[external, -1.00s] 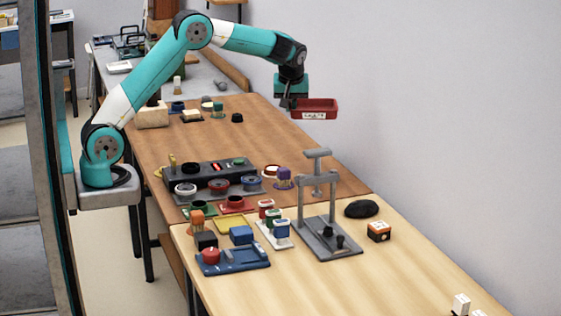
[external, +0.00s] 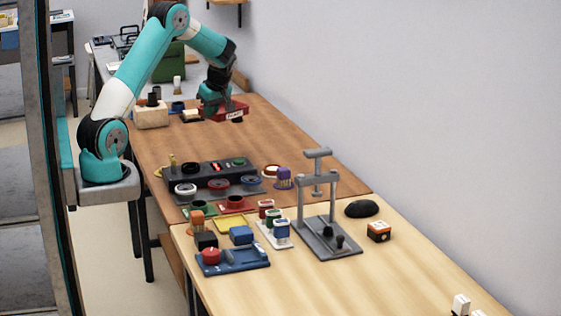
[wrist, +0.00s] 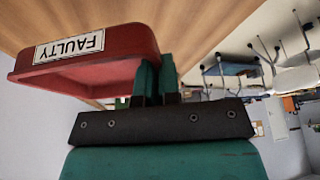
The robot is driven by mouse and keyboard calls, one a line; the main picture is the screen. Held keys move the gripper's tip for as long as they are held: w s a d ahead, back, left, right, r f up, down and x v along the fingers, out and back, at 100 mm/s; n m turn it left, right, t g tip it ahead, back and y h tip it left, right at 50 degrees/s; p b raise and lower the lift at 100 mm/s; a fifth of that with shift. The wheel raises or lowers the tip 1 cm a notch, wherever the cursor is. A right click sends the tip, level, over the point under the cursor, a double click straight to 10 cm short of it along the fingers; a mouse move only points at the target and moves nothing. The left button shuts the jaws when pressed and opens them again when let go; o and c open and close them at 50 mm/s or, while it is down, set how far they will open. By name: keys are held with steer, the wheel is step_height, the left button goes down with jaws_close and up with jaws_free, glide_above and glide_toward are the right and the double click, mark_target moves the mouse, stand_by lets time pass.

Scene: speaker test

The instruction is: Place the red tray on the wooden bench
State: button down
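The red tray (external: 236,108), with a white label reading "FAULTY" in the wrist view (wrist: 120,48), is at the far part of the brown wooden bench (external: 285,140). My gripper (external: 211,112) is at the tray's left side in the external view. In the wrist view its green fingers (wrist: 156,78) are shut on the tray's edge. The bench's wood shows beyond the tray there. I cannot tell whether the tray's underside touches the bench. The tray and gripper hide part of the bench top behind them.
A cream block (external: 151,117) and small blocks stand left of the tray. A dark round piece (external: 237,119) lies just in front of it. A black control box (external: 210,175) and a grey press stand (external: 325,235) are nearer. The brown bench's middle is clear.

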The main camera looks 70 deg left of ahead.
mark_target(209, 159)
step_height(209, 159, down, 13)
steer(key=shift+r, duration=0.1)
stand_by(0.3)
steer(key=c, duration=1.8)
jaws_free()
steer(key=shift+f, duration=0.2)
steer(key=o, duration=0.5)
steer(key=shift+c, duration=0.2)
